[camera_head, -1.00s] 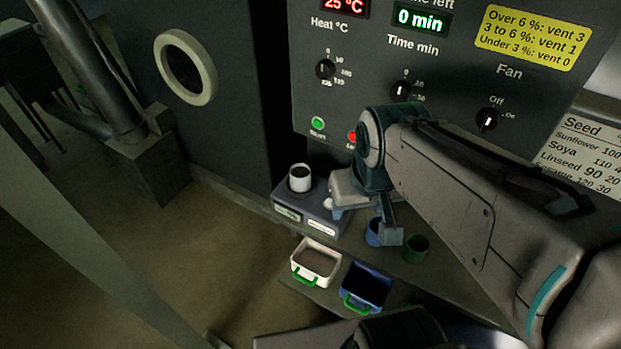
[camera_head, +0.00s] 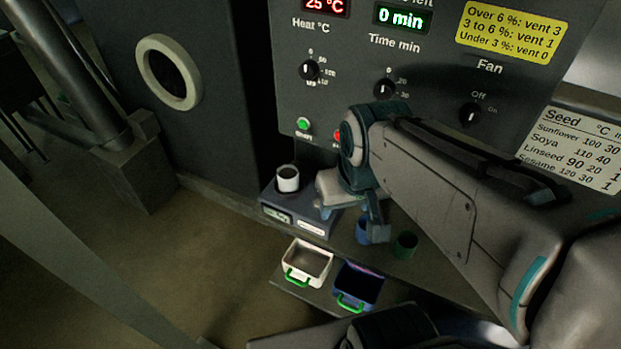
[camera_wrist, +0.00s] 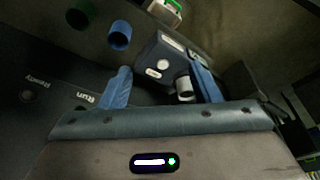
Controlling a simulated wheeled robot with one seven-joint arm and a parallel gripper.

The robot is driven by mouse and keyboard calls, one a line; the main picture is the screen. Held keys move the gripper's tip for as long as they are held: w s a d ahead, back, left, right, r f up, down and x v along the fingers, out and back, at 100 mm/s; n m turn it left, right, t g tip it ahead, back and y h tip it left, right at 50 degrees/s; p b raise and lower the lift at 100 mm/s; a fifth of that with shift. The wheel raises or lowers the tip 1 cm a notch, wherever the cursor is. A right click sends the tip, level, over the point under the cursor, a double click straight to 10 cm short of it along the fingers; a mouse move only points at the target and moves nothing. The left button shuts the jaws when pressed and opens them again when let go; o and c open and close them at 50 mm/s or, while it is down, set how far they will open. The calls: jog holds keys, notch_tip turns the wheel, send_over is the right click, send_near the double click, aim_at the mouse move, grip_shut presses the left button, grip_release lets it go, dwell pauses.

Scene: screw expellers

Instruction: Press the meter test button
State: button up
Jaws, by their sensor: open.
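The meter (camera_head: 283,222) is a grey-blue box on the low shelf below the control panel, with a small display (camera_head: 276,214) and a white label on its front. A white cup (camera_head: 288,180) with dark contents stands on its top. My gripper (camera_head: 350,212) is at the meter's right end, open and empty. In the wrist view, the meter (camera_wrist: 150,54) lies beyond and between my open fingers (camera_wrist: 162,84). A round white button (camera_wrist: 163,65) shows on it, and the cup (camera_wrist: 184,88) is beside the right-hand finger. In the head view my gripper hides the button.
A white bin (camera_head: 306,262) and a blue bin (camera_head: 360,284) with green handles stand in front. The control panel (camera_head: 430,70) rises behind, with a green start button (camera_head: 303,124).

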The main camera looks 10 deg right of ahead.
grip_shut()
dwell(1.9)
